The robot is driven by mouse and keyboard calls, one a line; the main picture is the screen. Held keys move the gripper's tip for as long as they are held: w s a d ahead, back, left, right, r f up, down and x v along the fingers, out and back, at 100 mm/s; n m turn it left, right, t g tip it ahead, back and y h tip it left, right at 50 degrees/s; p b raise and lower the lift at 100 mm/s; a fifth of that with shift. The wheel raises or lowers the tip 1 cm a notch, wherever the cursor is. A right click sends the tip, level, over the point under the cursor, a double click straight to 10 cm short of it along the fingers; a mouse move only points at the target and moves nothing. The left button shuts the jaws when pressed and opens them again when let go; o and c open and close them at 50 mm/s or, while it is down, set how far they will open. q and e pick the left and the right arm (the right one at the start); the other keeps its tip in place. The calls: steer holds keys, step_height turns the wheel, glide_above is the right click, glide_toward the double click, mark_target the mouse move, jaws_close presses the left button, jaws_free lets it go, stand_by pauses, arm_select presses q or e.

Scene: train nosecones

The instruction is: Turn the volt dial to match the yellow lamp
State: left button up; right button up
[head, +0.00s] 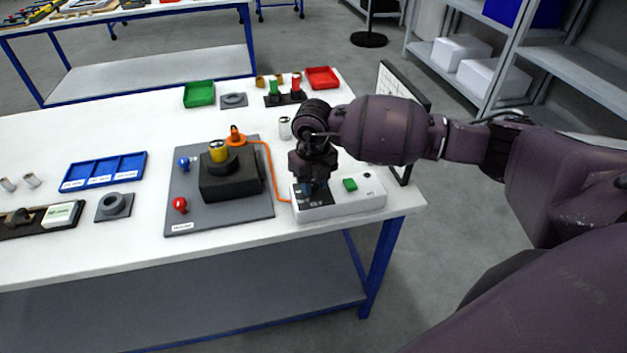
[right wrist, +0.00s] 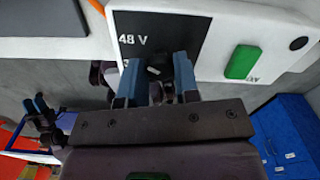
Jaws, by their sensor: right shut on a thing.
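The volt dial (right wrist: 155,72) is a small dark knob on the black label panel of the white box (head: 355,202). In the right wrist view, a "48 V" label (right wrist: 133,40) shows beside it, and another label is mostly hidden. My right gripper (head: 314,188) points down at the panel, its blue fingers (right wrist: 157,80) shut on the dial. The pointing direction of the dial is hidden. A yellow cylinder (head: 218,151), likely the yellow lamp, stands on a black block on the grey board. My left gripper (right wrist: 40,108) shows at the left of the right wrist view, its opening unclear.
A green button (head: 350,185) sits on the white box. An orange cable (head: 271,172) joins the box to an orange cone fitting (head: 236,137). Blue (head: 104,171), green (head: 199,95) and red (head: 321,78) trays lie on the table. A framed board (head: 405,100) stands behind my right arm.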

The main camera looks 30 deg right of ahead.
mark_target(313, 185)
stand_by(0.4)
steer(key=o, duration=0.9)
steer(key=shift+r, duration=0.15)
step_height(313, 185, up, 11)
steer(key=shift+f, duration=0.2)
